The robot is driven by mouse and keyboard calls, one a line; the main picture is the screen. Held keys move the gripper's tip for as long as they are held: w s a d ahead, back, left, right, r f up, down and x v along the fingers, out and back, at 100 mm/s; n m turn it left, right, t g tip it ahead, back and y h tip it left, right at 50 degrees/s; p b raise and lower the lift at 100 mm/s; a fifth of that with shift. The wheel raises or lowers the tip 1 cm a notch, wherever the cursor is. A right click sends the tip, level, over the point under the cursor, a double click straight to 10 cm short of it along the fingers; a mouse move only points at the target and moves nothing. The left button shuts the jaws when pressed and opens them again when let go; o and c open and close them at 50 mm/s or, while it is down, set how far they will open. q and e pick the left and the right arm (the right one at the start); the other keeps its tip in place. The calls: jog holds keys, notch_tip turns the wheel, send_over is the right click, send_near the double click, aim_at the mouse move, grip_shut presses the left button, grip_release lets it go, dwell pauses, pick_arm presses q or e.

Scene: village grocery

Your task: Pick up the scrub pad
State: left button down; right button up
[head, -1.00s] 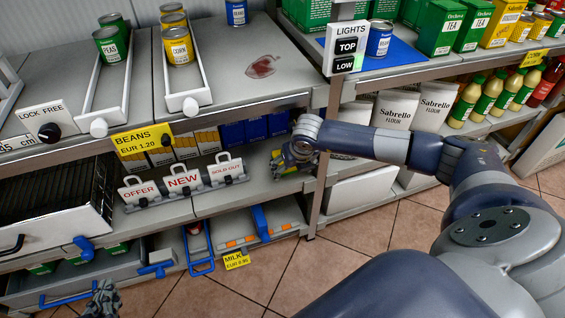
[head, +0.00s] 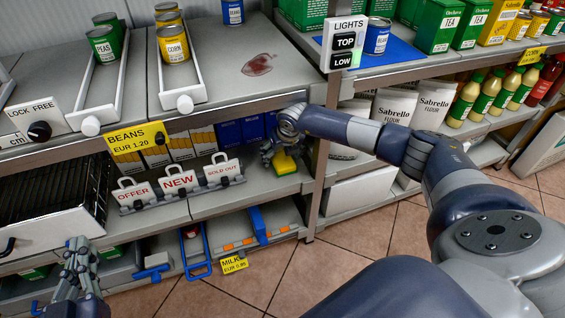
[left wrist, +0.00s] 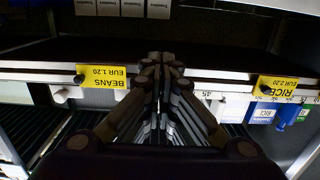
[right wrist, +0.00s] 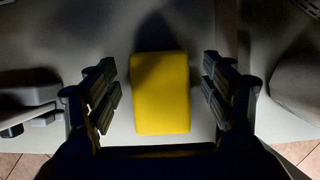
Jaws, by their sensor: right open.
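The scrub pad (head: 286,164) is a yellow block with a green part. It sits on the middle shelf near its right end, partly hidden by my right gripper (head: 279,152). In the right wrist view the yellow face of the scrub pad (right wrist: 161,93) lies between the two fingers of my open right gripper (right wrist: 160,92), with a gap on each side. My left gripper (head: 77,250) is at the lower left in front of the shelves. In the left wrist view the fingers of my left gripper (left wrist: 160,68) are together with nothing between them.
A rack of sign holders (head: 180,185) stands on the same shelf, left of the pad. Blue and yellow boxes (head: 240,131) stand behind. A shelf post (head: 317,180) is close to the right. The upper shelf (head: 225,75) with cans and a red stain is above.

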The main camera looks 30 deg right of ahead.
aim_at(286, 166)
jog(key=c, duration=1)
jog(key=shift+o, duration=0.2)
pick_arm(q)
jog(key=shift+f, duration=0.1)
pick_arm(e)
jog(key=shift+r, duration=0.15)
